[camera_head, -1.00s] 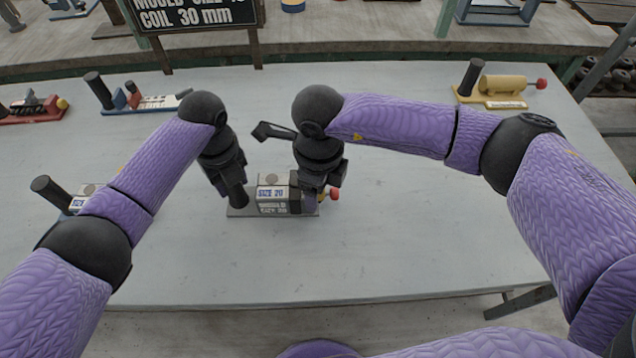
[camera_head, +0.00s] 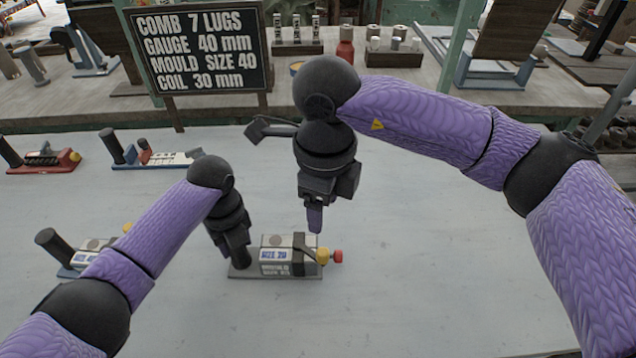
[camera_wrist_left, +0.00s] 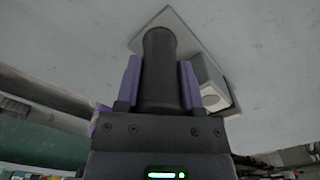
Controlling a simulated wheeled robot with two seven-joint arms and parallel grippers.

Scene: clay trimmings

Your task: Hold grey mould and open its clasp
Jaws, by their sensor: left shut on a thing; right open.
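The grey mould (camera_head: 276,258), marked SIZE 20, stands on a dark grey base (camera_head: 262,276) at the middle of the table. A dark strap lies over its right part, with a yellow knob (camera_head: 322,256) and a red knob (camera_head: 338,256) at the right end. I cannot tell whether its clasp is open. My left gripper (camera_head: 234,250) is shut on the mould's black upright handle; in the left wrist view the handle (camera_wrist_left: 160,75) sits between both fingers. My right gripper (camera_head: 315,218) is open and empty, above the mould's right end and apart from it.
A sign (camera_head: 200,48) reads comb 7 lugs, gauge 40 mm, mould size 40, coil 30 mm. A red-based mould (camera_head: 45,160) and a blue-based one (camera_head: 150,157) stand at the back left. Another (camera_head: 75,258) is partly behind my left arm. The table's right side is clear.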

